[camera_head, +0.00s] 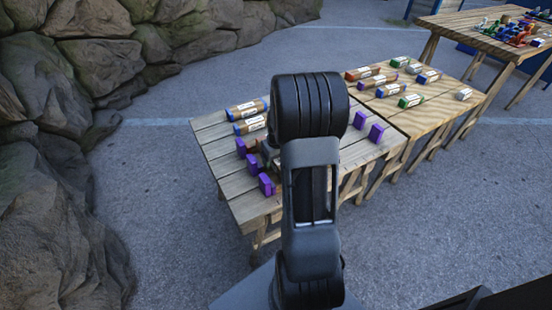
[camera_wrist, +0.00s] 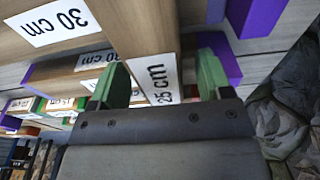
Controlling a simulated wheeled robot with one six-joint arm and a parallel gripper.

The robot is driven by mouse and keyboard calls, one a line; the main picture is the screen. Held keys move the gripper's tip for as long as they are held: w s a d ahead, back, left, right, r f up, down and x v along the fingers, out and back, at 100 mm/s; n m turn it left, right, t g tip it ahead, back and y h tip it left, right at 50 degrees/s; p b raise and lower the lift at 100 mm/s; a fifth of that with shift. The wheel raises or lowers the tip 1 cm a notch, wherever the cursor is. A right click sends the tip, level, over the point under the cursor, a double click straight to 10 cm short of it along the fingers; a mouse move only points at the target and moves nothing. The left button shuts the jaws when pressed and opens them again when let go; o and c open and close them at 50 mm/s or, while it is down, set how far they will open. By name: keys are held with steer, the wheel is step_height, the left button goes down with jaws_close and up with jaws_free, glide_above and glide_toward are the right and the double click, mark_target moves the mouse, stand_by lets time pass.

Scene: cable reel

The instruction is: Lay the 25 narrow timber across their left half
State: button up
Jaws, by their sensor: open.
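In the wrist view, my gripper (camera_wrist: 162,76) is open, with its green fingers on either side of a narrow timber labelled 25 cm (camera_wrist: 155,84). I cannot tell whether they touch it. A wider timber labelled 30 cm (camera_wrist: 60,20) is beside it, and purple ends (camera_wrist: 255,15) show at upper right. In the head view, my gripper is low over the near table (camera_head: 215,150), mostly hidden by my arm. Purple ends (camera_head: 266,184) stand in a row at left, and two more (camera_head: 376,132) show right of my arm. The middle is hidden.
Two blue-ended timbers (camera_head: 245,110) lie at the near table's back left. An adjoining table (camera_head: 440,112) holds several labelled timbers with coloured ends. A further table (camera_head: 480,40) at upper right carries small coloured items. Rocks (camera_head: 60,200) stand at left, with open paving between.

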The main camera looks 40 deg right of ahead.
step_height(320, 180, up, 14)
steer(key=s+p, duration=0.1)
steer(key=p, duration=0.1)
steer(key=shift+s+f+p, duration=0.15)
steer(key=shift+s+p, duration=0.15)
steer(key=shift+s, duration=0.05)
steer(key=s+a+r+t+p, duration=0.1)
steer(key=s+a+r+p, duration=0.4)
steer(key=a+r+p, duration=0.2)
steer(key=s+a+r+n+t+p, duration=0.1)
steer(key=s+a+r+p, duration=0.4)
steer(key=a+r, duration=0.6)
steer(key=a+p, duration=0.2)
steer(key=a, duration=0.1)
steer(key=shift+s+r+n, duration=0.2)
steer(key=shift+s+n, duration=0.1)
steer(key=shift+s, duration=0.05)
